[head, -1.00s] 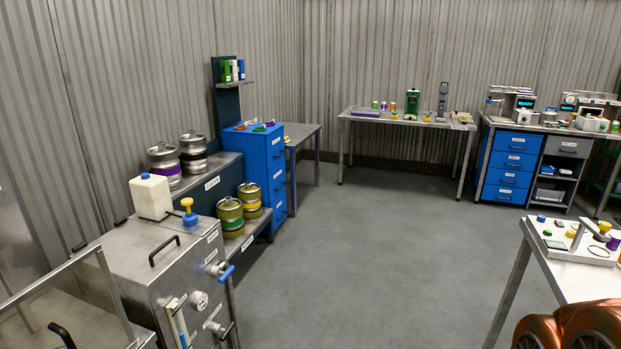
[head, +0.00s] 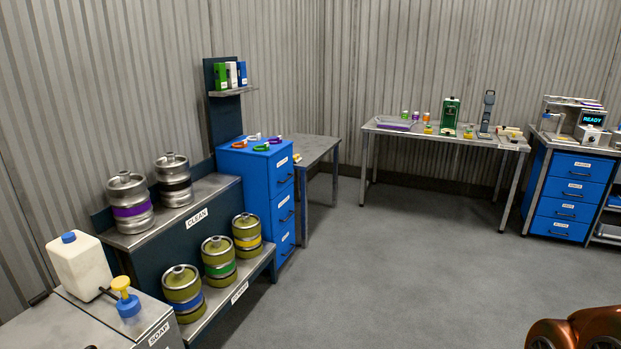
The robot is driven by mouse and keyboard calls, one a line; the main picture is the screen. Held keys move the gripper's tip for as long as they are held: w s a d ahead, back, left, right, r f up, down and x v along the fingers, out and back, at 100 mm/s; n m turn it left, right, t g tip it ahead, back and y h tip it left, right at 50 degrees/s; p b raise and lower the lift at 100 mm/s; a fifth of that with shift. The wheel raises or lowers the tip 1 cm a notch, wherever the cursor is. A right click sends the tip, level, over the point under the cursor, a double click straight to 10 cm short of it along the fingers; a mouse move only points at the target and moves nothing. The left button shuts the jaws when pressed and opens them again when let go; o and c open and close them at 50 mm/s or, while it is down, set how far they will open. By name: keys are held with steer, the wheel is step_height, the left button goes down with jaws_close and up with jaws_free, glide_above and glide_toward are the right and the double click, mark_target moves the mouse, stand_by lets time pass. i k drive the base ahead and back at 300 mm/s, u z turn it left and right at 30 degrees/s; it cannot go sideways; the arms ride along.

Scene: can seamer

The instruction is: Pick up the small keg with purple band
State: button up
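The small keg with the purple band (head: 130,203) stands upright on the upper shelf (head: 158,231) labelled CLEAN, at the left in the head view. It is silver steel with a purple band around its middle. An orange rounded part of my own body shows at the bottom right corner.
Dirty-looking kegs with blue (head: 183,293), green (head: 219,261) and yellow (head: 247,235) bands stand on the lower shelf. A white jug (head: 80,265) and a yellow-topped bottle (head: 125,298) sit on the machine in front. Blue drawers (head: 268,200) stand beyond. The middle floor is clear.

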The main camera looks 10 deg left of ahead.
mark_target(130, 201)
steer(key=u, duration=0.25)
steer(key=i, duration=1.7)
steer(key=u, duration=1.1)
steer(key=i, duration=0.85)
steer(key=u, duration=1.7)
steer(key=i, duration=0.65)
steer(key=u, duration=0.45)
